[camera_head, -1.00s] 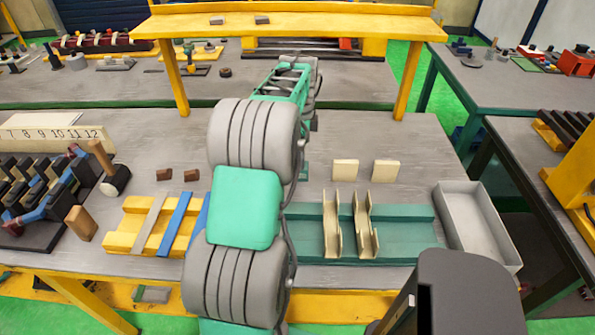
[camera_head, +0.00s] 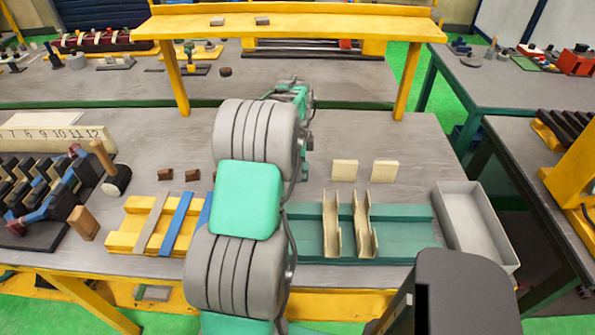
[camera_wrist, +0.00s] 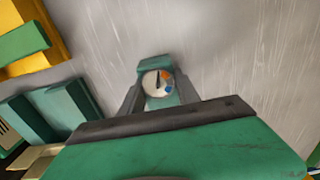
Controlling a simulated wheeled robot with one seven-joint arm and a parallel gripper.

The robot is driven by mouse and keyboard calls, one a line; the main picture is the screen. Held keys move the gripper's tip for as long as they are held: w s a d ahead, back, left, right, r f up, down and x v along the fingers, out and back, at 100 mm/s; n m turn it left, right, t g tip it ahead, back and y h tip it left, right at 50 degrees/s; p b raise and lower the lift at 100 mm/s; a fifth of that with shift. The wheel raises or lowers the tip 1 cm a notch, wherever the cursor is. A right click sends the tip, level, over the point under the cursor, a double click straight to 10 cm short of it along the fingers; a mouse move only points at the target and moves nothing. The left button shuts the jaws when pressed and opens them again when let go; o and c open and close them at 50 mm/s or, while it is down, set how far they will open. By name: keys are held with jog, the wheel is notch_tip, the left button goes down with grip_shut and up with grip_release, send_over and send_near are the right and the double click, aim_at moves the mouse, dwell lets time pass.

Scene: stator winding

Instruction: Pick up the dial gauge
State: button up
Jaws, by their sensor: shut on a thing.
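The dial gauge (camera_wrist: 157,84) shows in the wrist view: a round white face with a dark needle, orange and blue marks and a green body. My gripper (camera_wrist: 159,98) has its two dark fingers on either side of the gauge and is shut on it. Grey tabletop lies behind the gauge in that view. In the head view, my own arm hides the gauge and the fingertips.
The grey workbench (camera_head: 400,135) holds a yellow rack (camera_head: 130,225) left of my arm. A teal fixture with cream channels (camera_head: 362,225), two cream blocks (camera_head: 345,170) and a grey open bin (camera_head: 478,225) stand to the right. A yellow shelf (camera_head: 300,28) spans behind.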

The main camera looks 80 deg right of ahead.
grip_shut()
